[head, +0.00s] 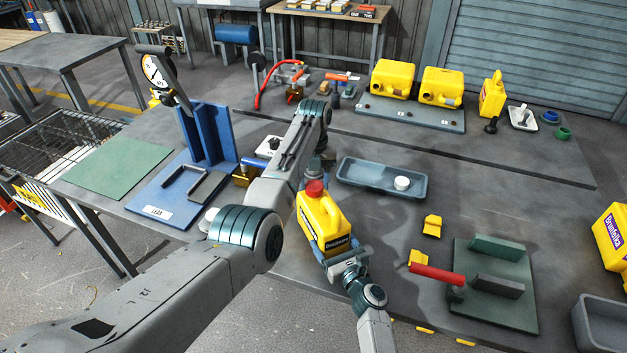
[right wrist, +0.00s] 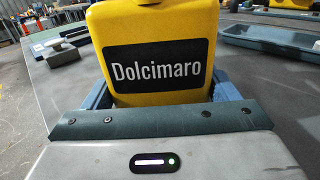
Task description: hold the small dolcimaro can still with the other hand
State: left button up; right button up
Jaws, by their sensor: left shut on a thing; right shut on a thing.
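The small yellow Dolcimaro can (head: 322,218) stands upright on the table in the middle of the head view, with a red cap (head: 314,188) on top. Its black label (right wrist: 158,69) faces my right wrist camera. My right gripper (head: 345,256) is shut on the lower body of the can, its blue jaws at both sides in the right wrist view (right wrist: 160,98). My left gripper (head: 315,174) comes down from above and is shut on the red cap. The left arm hides part of its fingers.
A grey-blue tray (head: 378,190) with a white cap lies behind the can. A green board with a red-handled tool (head: 462,317) is at right. A blue bracket stand (head: 160,200) is at left. Several yellow cans stand farther back.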

pick_arm(q)
jog(key=shift+m, duration=0.8)
jog(key=o, duration=0.9)
jog(key=shift+r, duration=2.3)
jog(key=shift+c, duration=0.2)
